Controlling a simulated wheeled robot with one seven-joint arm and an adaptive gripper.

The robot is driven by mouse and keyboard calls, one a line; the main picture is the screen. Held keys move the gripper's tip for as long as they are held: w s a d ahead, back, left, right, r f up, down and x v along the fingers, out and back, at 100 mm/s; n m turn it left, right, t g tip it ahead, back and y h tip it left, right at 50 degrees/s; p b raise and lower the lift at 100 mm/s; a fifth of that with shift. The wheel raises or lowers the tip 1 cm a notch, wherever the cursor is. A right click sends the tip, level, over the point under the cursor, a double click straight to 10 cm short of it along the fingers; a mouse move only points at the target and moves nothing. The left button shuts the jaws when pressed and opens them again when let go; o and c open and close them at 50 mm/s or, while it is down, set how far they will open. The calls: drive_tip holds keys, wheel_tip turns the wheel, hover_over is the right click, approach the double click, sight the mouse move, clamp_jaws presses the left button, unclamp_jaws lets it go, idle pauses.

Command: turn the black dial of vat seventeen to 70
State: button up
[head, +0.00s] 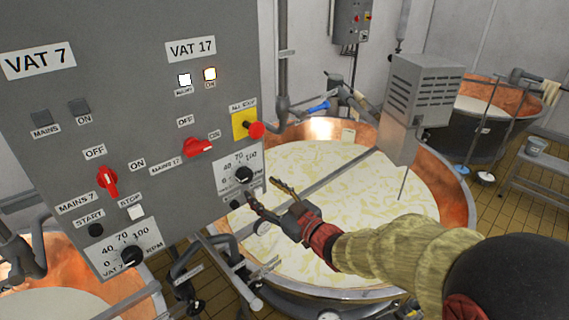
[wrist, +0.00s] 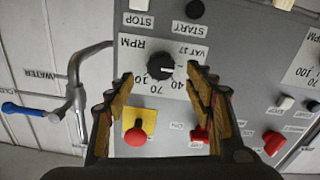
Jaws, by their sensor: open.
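The black dial of vat 17 (head: 243,174) is on the grey control panel, below the VAT 17 label (head: 191,48), with 40, 70 and 100 printed around it. In the wrist view, which is upside down, the dial (wrist: 160,66) shows between my fingertips. Its white mark appears to point to the right there, towards the low end of the scale; the exact reading is unclear. My gripper (head: 262,190) is open and empty, with its fingers just to the lower right of the dial in the head view. I see no contact with the dial.
A red emergency button (head: 256,130) on a yellow plate and the red mains 17 switch (head: 198,147) sit close above the dial. The similar vat 7 dial (head: 131,256) is lower left. A copper vat (head: 452,180) of pale curd stands behind my arm. Pipes run below the panel.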

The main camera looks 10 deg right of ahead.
sight(248, 179)
drive_tip(key=shift+p+x, duration=0.7)
drive_tip(key=shift+x, duration=3.2)
drive_tip(key=shift+a+r, duration=0.1)
drive_tip(key=shift+r, duration=0.05)
drive_tip(key=shift+s, duration=0.1)
drive_tip(key=shift+c, duration=1)
drive_tip(key=c, duration=1)
drive_tip(key=shift+o, duration=0.2)
